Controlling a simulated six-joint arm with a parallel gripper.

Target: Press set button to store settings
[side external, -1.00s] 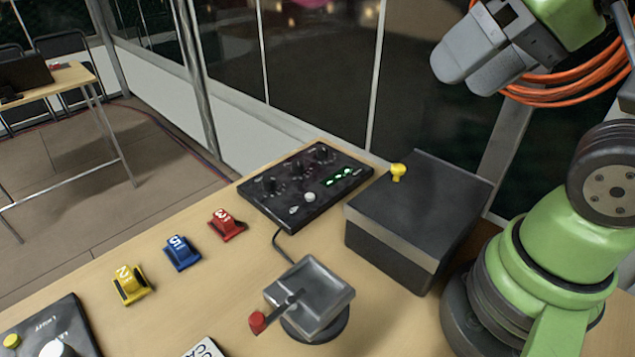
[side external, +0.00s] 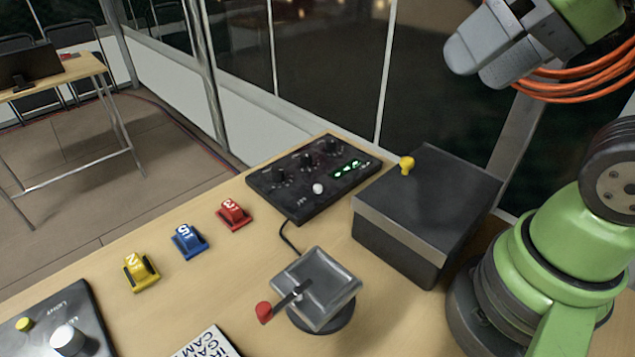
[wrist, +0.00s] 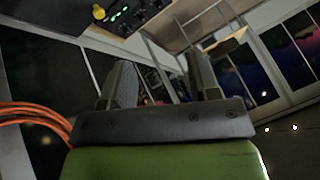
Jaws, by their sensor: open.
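A black control panel (side external: 300,205) lies at the back of the wooden table, with several dark knobs, a lit green display (side external: 347,168) and a pale round button (side external: 318,188). Any label marking a set button is too small to read. My gripper (side external: 467,68) is high at the upper right, above and away from the panel. In the wrist view my gripper (wrist: 160,80) has its two fingers apart with nothing between them. Part of the panel (wrist: 135,12) shows at the top of that view.
A dark box (side external: 425,205) with a yellow knob (side external: 407,165) stands right of the panel. A tilting grey tray (side external: 330,285) with a red-tipped lever (side external: 264,312) stands in front. Red (side external: 233,214), blue (side external: 188,241) and yellow (side external: 140,272) numbered switches line the left. Another panel (side external: 60,320) is front left.

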